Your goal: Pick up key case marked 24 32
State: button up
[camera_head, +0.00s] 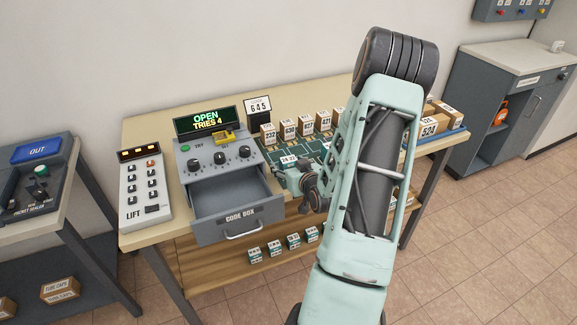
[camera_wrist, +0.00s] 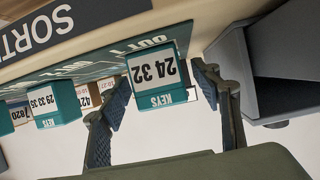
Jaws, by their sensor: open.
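The key case marked 24 32 (camera_wrist: 153,72) is a teal block with a white label. It appears upside down in the wrist view, between the fingers of my gripper (camera_wrist: 160,92). The fingers are open, with a gap on each side, and are not seen to touch the case; how deep it sits between them is unclear. In the head view the key case (camera_head: 288,160) stands on the green mat (camera_head: 312,150), and my gripper (camera_head: 311,188) is close in front of it, partly hidden by my arm.
The open code box drawer (camera_head: 235,205) juts out left of my gripper; its grey side (camera_wrist: 290,70) shows in the wrist view. Another teal key case (camera_wrist: 52,108) stands nearby. Numbered brown boxes (camera_head: 290,128) line the mat's back. Several small cases (camera_head: 274,247) sit on the lower shelf.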

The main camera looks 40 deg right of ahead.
jog(key=c, duration=1.3)
jog(key=shift+r, duration=0.15)
